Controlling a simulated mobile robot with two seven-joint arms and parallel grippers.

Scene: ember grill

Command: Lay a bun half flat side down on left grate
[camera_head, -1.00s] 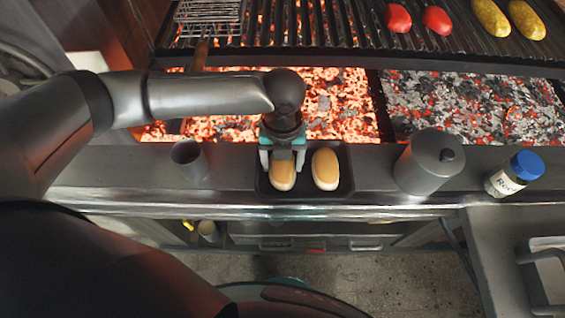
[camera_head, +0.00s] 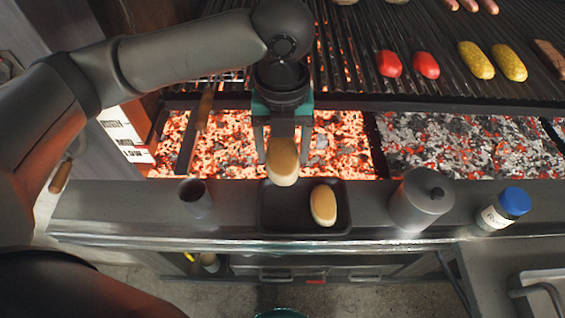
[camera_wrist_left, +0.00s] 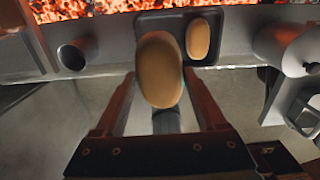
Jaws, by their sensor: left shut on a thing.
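My left gripper (camera_head: 282,135) is shut on a bun half (camera_head: 283,163), which it holds raised above the tray's far left part, in front of the glowing coals. The held bun half also shows between the fingers in the left wrist view (camera_wrist_left: 160,72). Its flat side cannot be made out. A second bun half (camera_head: 323,205) lies in the right part of the dark tray (camera_head: 275,228). The left grate (camera_head: 345,75) lies beyond the coals, partly hidden by my left arm and gripper. My right gripper is not in view.
Glowing coals (camera_head: 225,140) lie between the shelf and the grate. A dark cup (camera_head: 195,197) stands left of the tray. Red (camera_head: 427,65) and yellow vegetables (camera_head: 476,60) lie on the grate.

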